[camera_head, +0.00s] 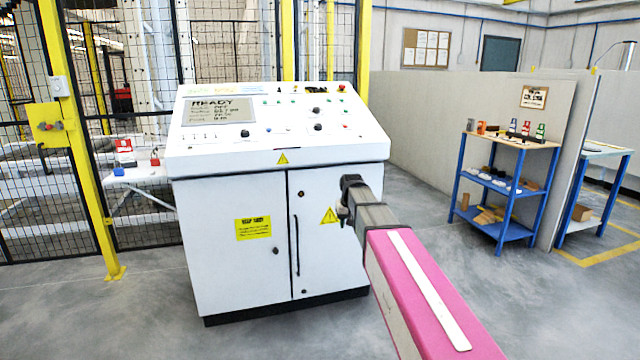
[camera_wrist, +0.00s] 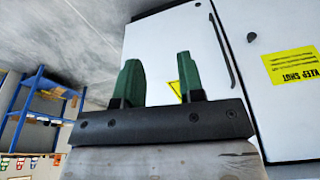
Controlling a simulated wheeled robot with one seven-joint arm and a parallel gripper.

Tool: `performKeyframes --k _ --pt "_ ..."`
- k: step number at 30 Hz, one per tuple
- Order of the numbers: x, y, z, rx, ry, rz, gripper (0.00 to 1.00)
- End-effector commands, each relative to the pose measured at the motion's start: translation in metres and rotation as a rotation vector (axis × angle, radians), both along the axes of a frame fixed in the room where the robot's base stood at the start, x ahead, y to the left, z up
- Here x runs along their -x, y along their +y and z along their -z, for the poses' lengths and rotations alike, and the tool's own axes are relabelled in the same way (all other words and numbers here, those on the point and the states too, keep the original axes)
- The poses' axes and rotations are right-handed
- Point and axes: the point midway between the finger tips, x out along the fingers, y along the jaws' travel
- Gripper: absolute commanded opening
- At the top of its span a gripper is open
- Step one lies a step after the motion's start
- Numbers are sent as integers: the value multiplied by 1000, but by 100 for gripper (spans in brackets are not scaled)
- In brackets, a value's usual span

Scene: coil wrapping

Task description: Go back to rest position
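My gripper (camera_wrist: 158,84) shows in the wrist view with its two green fingers spread apart and nothing between them. The wrist view is upside down and faces the white cabinet doors. In the head view, my pink and grey arm reaches forward from the lower right, and its dark end (camera_head: 352,190) is in front of the right door of the white control console (camera_head: 235,190). The fingers cannot be made out there. The console's screen (camera_head: 220,111) reads READY. A yellow KEEP SHUT sign (camera_head: 253,228) is on the left door, and both doors look closed.
A blue shelf cart (camera_head: 503,190) with small items stands at the right, before a grey partition (camera_head: 440,115). A yellow-framed mesh fence (camera_head: 85,190) runs at the left, with a small white table (camera_head: 135,175) by it. The grey floor between console and cart is clear.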

Motion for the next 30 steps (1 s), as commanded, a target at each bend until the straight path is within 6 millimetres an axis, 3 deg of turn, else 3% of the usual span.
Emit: performKeyframes --k 1,9,15,18,24,30 --pt "29 -10 22 2 18 10 36" --pt "135 -49 111 9 98 54 36" --pt "215 -71 158 11 153 85 36" --pt "244 -77 173 12 174 96 36" --pt "273 -84 186 13 194 108 36" --pt "274 -85 187 13 195 109 36"
